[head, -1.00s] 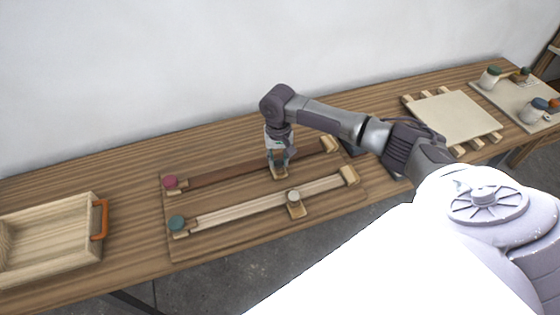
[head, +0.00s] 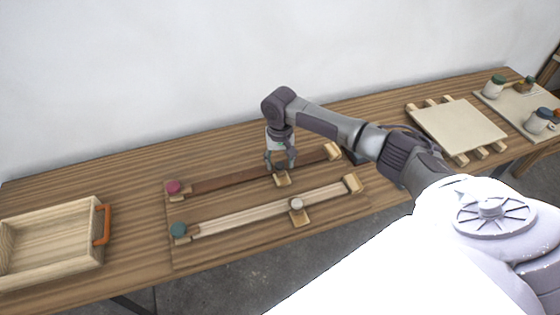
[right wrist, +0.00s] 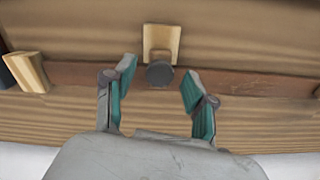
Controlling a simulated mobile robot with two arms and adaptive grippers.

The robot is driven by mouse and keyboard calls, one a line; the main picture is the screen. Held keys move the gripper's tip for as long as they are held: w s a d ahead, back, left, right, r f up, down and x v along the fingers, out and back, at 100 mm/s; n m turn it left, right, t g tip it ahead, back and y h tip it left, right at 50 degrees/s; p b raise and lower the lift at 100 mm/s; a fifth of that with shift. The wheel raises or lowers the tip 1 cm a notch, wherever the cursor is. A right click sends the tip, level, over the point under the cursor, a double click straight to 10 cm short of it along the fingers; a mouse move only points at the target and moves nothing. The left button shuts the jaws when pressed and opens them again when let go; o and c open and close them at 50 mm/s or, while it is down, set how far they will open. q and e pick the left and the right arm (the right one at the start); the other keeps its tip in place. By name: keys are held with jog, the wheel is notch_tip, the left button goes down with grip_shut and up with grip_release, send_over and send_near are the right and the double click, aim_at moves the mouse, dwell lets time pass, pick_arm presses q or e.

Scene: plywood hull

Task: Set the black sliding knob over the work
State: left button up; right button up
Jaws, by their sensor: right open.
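The black sliding knob (right wrist: 160,74) shows in the right wrist view, round and dark, on a pale wooden slider plate (right wrist: 162,38) that straddles the dark brown rail (right wrist: 237,84). My right gripper (right wrist: 157,76) is open, with one teal-padded finger on either side of the knob and a gap to each. In the head view my right gripper (head: 281,167) is over the far rail's slider plate (head: 283,181) and hides the knob. My left gripper is not in view.
A nearer pale rail (head: 250,213) carries a white knob (head: 296,203). A red knob (head: 173,187) and a teal knob (head: 178,229) sit at the left ends. A wooden tray (head: 55,240) stands left, a pale slatted board (head: 455,125) right.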

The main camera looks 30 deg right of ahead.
aim_at(280, 165)
notch_tip(280, 165, up, 12)
dwell(0.4)
jog(key=shift+f, duration=0.1)
